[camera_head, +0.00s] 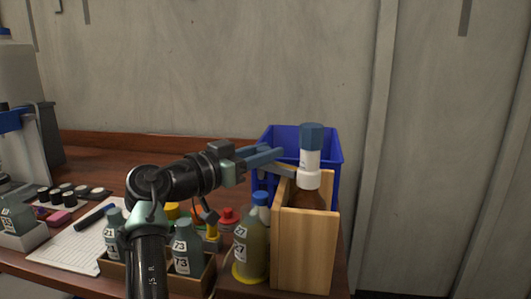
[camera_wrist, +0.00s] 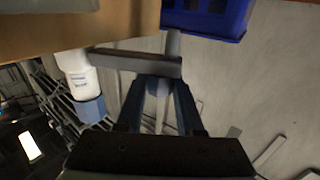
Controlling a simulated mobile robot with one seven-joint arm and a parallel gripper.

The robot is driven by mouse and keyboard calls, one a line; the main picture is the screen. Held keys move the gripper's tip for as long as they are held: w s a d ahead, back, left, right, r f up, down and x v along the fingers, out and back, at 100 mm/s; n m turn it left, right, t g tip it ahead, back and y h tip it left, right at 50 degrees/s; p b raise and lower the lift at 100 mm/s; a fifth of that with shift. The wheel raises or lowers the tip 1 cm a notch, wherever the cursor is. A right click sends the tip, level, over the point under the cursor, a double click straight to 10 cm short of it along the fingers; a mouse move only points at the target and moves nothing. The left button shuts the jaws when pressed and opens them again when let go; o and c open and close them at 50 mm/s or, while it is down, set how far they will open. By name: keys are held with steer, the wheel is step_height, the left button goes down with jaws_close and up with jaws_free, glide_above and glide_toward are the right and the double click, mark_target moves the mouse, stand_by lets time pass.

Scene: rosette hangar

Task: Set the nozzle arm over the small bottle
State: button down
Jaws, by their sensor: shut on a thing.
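The nozzle arm (camera_head: 279,169) is a flat grey-tan bar reaching left from beside the white collar of a brown bottle (camera_head: 309,195) with a blue top. It also shows in the wrist view (camera_wrist: 135,63), with a grey stub near its right end. My gripper (camera_head: 277,156) comes from the left. In the wrist view my gripper (camera_wrist: 159,88) has its blue fingers closed at the bar's free end; the exact contact is partly hidden. A small bottle (camera_head: 251,248) with a blue cap and yellowish contents stands on a yellow disc, below and left of the bar.
The brown bottle stands in a wooden box (camera_head: 303,250). A blue bin (camera_head: 330,160) is behind it. A tray (camera_head: 205,284) of grey-green bottles is at the front, under my arm. Paper (camera_head: 75,248) with a marker lies left. The table ends just right of the box.

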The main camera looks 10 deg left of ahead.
steer(key=c, duration=0.5)
jaws_free()
steer(key=v, duration=1.3)
